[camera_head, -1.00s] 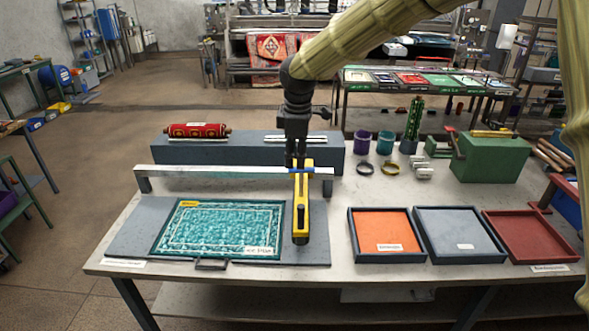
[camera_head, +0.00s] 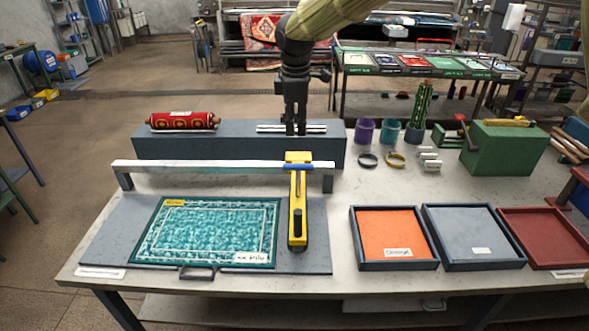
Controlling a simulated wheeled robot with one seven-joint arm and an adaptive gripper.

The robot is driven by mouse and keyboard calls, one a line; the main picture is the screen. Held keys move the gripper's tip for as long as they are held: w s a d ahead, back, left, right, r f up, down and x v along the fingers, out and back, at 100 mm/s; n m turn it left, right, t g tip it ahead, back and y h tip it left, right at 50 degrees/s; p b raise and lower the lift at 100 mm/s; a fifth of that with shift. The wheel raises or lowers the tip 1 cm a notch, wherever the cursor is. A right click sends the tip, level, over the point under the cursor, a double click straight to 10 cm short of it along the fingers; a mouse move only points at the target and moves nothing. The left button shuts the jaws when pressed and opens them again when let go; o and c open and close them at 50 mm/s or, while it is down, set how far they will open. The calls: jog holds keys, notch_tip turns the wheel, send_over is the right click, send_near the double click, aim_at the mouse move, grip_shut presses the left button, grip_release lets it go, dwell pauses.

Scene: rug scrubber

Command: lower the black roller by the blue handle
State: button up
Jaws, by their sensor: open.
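A yellow arm (camera_head: 297,190) hangs from a carriage on a silver rail and reaches forward over a grey board (camera_head: 318,225). A blue piece (camera_head: 299,167), perhaps the blue handle, sits at its upper end by the rail. A black part (camera_head: 297,224) lies along its lower end; I cannot tell whether this is the roller, or whether it touches the board. A teal patterned rug sample (camera_head: 210,230) lies on the board to its left. My gripper (camera_head: 296,131) is open and empty, pointing down, and appears behind the carriage near the pale strips on a grey-blue block.
The silver rail (camera_head: 220,167) spans the board. A red roll (camera_head: 184,121) rests on the grey-blue block (camera_head: 220,150). Orange (camera_head: 385,232), grey (camera_head: 474,238) and red (camera_head: 545,237) trays stand right. Cups, rings and a green box (camera_head: 505,147) stand behind them.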

jog(key=f, duration=0.1)
jog(key=b, duration=0.6)
send_near(294, 165)
jog(key=shift+w+f+p, duration=0.35)
jog(key=shift+f+p, duration=0.25)
jog(key=shift+f, duration=1.25)
jog(key=shift+w+f+p, duration=0.4)
jog(key=shift+f+p, duration=0.2)
jog(key=shift+f, duration=1.2)
jog(key=shift+w+f+p, duration=0.35)
jog(key=shift+f+p, duration=0.25)
jog(key=shift+f, duration=1.25)
jog(key=shift+r, duration=0.1)
grip_shut()
